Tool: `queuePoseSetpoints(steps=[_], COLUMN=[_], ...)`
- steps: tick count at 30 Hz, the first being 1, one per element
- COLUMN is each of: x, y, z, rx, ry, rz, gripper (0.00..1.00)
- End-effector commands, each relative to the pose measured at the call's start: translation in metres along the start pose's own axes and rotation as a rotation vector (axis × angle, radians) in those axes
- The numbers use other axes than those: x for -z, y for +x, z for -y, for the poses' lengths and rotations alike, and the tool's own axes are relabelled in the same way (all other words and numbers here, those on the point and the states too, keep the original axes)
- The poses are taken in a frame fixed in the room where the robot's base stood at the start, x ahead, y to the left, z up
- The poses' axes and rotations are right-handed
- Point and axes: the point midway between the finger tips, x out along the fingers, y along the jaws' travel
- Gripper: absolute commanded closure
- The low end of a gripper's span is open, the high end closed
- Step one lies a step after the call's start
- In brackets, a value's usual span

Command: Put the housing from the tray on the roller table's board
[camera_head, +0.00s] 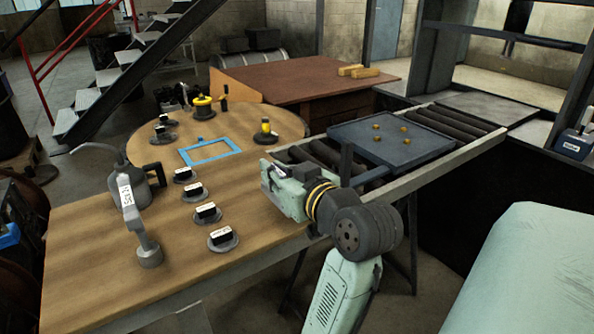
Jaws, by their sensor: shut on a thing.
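The blue tray (233,141) lies on the wooden table as a rectangular rim. Its inside looks empty, and no housing shows in it. The board (392,155) is a flat blue-grey plate on the roller table (472,139), with several small brass-coloured pegs on top and nothing else on it. My gripper (284,190) is at the end of my pale green arm, over the right edge of the wooden table, left of the board and apart from it. It is shut on the housing; the arm's end largely hides the fingers, and the housing's outline is hard to make out.
Several small dark parts with white labels (207,211) stand on round bases along the table. A grey oil can (128,185) is at the left. A dark upright post (346,164) stands at the board's near left corner. A brown bench (310,75) is behind.

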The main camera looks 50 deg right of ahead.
Motion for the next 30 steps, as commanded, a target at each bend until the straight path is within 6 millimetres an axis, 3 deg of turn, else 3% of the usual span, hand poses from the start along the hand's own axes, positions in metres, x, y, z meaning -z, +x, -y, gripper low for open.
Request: queuePoseSetpoints(steps=[3, 9, 20, 30], x=[0.006, 0.007, 0.009, -0.023], y=[0.024, 0.052, 0.075, 0.077], z=[0.010, 0.019, 0.027, 0.025], rx=[0.003, 0.000, 0.002, -0.002], ry=[-0.004, -0.005, -0.005, -0.004], rz=[-0.005, -0.008, -0.007, -0.008], gripper=[1.00, 1.00, 1.00, 1.00])
